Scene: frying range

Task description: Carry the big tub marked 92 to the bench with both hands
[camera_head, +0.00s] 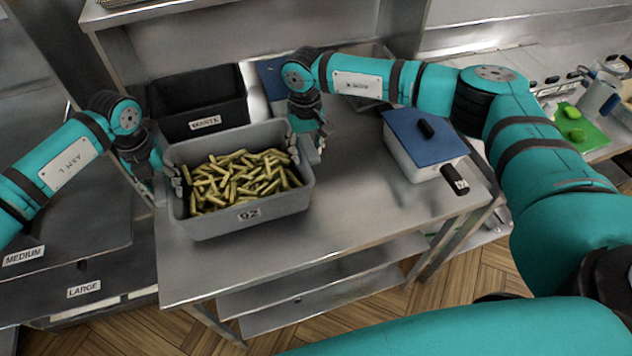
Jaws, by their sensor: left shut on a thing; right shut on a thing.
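The big grey tub marked 92 (282,209) is full of cut fries (240,178). It is upright at the left end of the steel bench (345,215); I cannot tell whether its base touches the top or hangs just above it. My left gripper (170,190) is shut on the tub's left side. My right gripper (303,152) is shut on the tub's right side near the back corner. The fingertips are partly hidden by the tub's rim.
A black bin labelled WASTE (198,100) stands right behind the tub. A white container with a blue lid (422,140) and a black-handled item (454,179) are at the bench's right. Bench space between is clear. A green board (585,128) lies far right.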

